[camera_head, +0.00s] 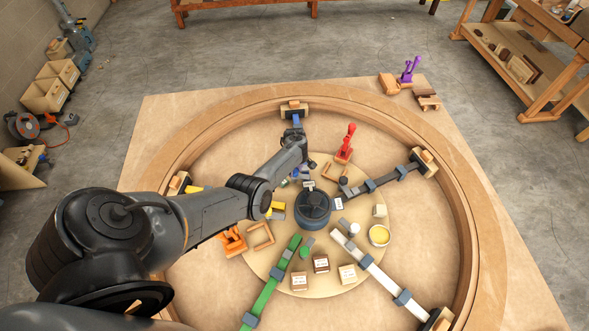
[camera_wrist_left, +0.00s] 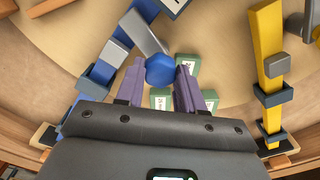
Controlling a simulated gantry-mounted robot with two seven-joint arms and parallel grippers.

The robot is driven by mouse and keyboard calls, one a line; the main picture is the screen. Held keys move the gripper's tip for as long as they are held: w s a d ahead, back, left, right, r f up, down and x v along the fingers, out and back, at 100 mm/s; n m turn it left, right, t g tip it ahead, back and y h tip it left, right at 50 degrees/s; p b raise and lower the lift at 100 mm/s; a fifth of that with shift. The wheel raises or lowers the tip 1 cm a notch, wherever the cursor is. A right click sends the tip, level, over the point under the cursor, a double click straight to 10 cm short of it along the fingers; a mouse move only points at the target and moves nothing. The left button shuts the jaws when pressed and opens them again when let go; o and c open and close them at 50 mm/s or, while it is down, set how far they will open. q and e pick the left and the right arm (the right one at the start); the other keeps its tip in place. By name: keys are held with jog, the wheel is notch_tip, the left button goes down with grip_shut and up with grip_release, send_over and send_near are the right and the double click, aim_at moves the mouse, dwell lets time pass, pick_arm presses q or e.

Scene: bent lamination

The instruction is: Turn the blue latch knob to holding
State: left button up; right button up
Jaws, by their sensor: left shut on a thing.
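The blue latch knob (camera_wrist_left: 160,70) is a faceted blue piece at the end of a grey lever (camera_wrist_left: 147,33) in the left wrist view. My left gripper (camera_wrist_left: 160,68) has its two purple-grey fingers on either side of the knob and is shut on it. The blue bar (camera_wrist_left: 118,38) runs slanting beside the lever, with a grey block on it. In the head view my left arm reaches over the ring from the left, and its hand hides most of the blue station and the knob. My right gripper is not in view.
Green labelled boxes (camera_wrist_left: 187,65) stand close to the right finger. A yellow bar (camera_wrist_left: 267,45) lies to the right. In the head view a dark round hub (camera_head: 313,205) stands mid-ring, with a red clamp (camera_head: 346,143), green bar (camera_head: 270,290) and white bar (camera_head: 375,268) around it.

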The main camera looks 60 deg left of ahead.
pick_arm(q)
jog(key=shift+n, duration=1.5)
jog(key=o, duration=1)
jog(key=shift+o, duration=0.2)
jog(key=shift+r, duration=0.55)
notch_tip(320, 180, up, 10)
jog(key=p, duration=0.3)
jog(key=shift+f, duration=0.15)
